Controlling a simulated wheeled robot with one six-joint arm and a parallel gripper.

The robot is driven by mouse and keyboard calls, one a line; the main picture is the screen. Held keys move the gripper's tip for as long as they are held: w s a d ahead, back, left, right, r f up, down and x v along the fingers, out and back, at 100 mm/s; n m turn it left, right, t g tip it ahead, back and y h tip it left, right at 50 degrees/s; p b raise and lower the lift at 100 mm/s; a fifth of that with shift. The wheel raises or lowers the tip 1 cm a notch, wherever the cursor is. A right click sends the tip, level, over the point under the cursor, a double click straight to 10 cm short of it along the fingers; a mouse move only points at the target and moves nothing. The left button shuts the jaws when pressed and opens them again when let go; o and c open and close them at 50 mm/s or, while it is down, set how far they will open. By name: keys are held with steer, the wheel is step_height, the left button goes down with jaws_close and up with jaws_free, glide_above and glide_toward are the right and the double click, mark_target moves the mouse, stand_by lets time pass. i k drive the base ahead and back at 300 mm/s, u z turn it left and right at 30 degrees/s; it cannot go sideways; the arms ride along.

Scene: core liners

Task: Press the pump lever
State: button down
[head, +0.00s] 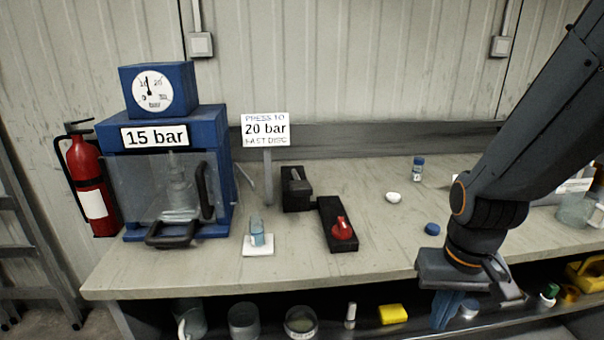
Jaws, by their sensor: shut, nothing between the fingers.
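A blue press (220,140) with a clear front guard and a black handle stands at the left of the bench. Its label reads 15 bar, and a round gauge (152,91) sits on top. A black block with a grey lever on it (297,186), which looks like the pump lever, stands right of the press. A red knob (342,229) sits on a black base just in front of it. My gripper (440,322) is shut and empty, pointing down at the bench's front edge, far right of the lever and apart from it.
A sign (265,129) reads press to 20 bar. A small clear-blue piece (257,233) stands on a white pad. A blue cap (432,229), a white dish (393,197) and a small bottle (418,168) lie between the lever and my arm. A lower shelf holds jars.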

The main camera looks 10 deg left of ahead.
mark_target(298, 187)
steer(key=k, duration=1.35)
steer(key=u, duration=0.6)
steer(key=i, duration=1.5)
steer(key=z, duration=0.15)
